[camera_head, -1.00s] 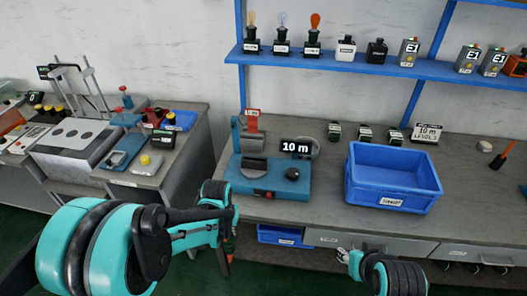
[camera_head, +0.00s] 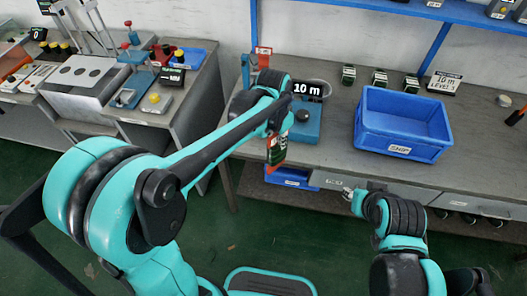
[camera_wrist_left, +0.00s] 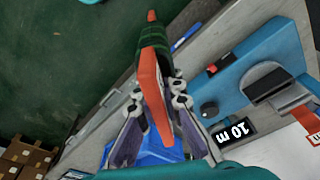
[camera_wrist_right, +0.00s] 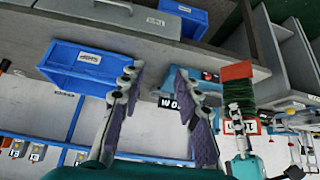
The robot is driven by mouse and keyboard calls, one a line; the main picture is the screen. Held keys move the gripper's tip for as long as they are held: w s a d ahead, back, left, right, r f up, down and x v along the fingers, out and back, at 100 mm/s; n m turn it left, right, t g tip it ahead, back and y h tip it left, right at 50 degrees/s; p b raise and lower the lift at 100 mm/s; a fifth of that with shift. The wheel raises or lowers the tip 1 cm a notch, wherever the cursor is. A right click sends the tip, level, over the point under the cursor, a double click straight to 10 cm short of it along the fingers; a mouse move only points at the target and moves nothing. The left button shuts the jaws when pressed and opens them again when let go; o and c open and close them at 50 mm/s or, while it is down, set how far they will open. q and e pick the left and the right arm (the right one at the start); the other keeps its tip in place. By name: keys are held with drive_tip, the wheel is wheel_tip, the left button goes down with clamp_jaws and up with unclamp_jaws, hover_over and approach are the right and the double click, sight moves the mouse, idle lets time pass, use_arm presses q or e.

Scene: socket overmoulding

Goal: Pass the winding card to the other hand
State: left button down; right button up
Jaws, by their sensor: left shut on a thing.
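The winding card (camera_head: 277,151) is red-orange with dark green wire wound round it. My left gripper (camera_head: 280,131) is shut on it and holds it upright in front of the bench edge. In the left wrist view the card (camera_wrist_left: 152,88) stands between the two fingers. In the right wrist view the card (camera_wrist_right: 238,98) shows its red end up, to the right of my right gripper's fingers and apart from them. My right gripper (camera_wrist_right: 161,80) is open and empty. In the head view the right gripper (camera_head: 349,193) is lower and to the right of the card.
The blue winding machine (camera_head: 309,126) with a "10 m" display stands behind the card. A blue crate (camera_head: 403,148) is on the bench to the right. A blue bin (camera_head: 291,176) sits under the bench edge. The floor space before the bench is free.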

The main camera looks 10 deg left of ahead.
drive_tip(key=w+a+n+t, duration=0.2)
drive_tip(key=w+a+n, duration=0.35)
drive_tip(key=a, duration=0.85)
drive_tip(key=a+t+y, duration=0.2)
drive_tip(key=a, duration=1.3)
drive_tip(key=m+h, duration=1)
drive_tip(key=m, duration=0.3)
approach(275, 155)
drive_tip(key=f, duration=0.1)
drive_tip(key=shift+n+y, duration=0.3)
drive_tip(key=shift+n, duration=0.05)
drive_tip(key=x, duration=1.1)
drive_tip(key=shift+w+a+f, duration=0.1)
drive_tip(key=shift+w+a, duration=0.05)
drive_tip(key=shift+w, duration=0.05)
drive_tip(key=shift+c, duration=0.3)
